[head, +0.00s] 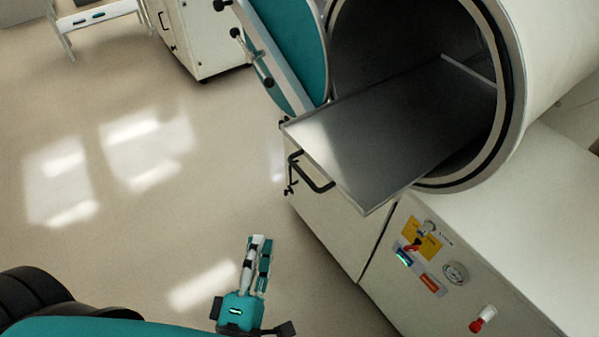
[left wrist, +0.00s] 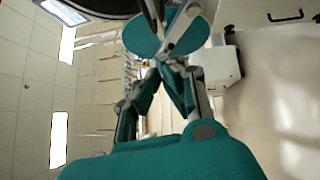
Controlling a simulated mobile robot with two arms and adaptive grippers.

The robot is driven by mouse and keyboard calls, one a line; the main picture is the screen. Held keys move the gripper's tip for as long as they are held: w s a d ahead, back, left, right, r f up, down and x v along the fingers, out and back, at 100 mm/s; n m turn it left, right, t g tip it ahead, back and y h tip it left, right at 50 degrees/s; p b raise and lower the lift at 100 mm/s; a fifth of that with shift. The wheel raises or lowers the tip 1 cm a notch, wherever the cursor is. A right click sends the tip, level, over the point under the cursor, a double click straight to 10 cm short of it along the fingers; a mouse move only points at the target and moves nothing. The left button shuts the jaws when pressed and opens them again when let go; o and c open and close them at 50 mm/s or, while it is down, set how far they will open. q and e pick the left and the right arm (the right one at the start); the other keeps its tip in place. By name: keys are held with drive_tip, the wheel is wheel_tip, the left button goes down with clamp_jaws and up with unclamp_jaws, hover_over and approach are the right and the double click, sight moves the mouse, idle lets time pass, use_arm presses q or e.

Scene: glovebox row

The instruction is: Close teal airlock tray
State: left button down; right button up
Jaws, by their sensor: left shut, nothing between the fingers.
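The airlock tray (head: 385,135) is a flat grey metal sheet that sticks out of the round airlock opening (head: 415,50) in the head view. A black handle (head: 312,175) is below its front edge, on the near-left side. The teal airlock door (head: 290,45) stands swung open to the left of the opening; it also shows in the left wrist view (left wrist: 146,38). My left gripper (head: 260,240) is shut and empty, low and in front of the cabinet, apart from the tray and handle. My right gripper is not in view.
The white cabinet (head: 335,225) under the airlock carries a yellow label, a gauge (head: 456,272) and a red knob (head: 482,318). Another white cabinet (head: 205,40) and a small stand (head: 95,15) are at the back left. The floor on the left is clear.

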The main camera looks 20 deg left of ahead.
use_arm(q)
drive_tip(key=w+r+p, duration=0.2)
drive_tip(key=w+p, duration=0.3)
drive_tip(key=w, duration=0.7)
drive_tip(key=shift+w+d+r+n, duration=0.25)
drive_tip(key=shift+w+r+n, duration=0.05)
drive_tip(key=shift+w+r, duration=0.1)
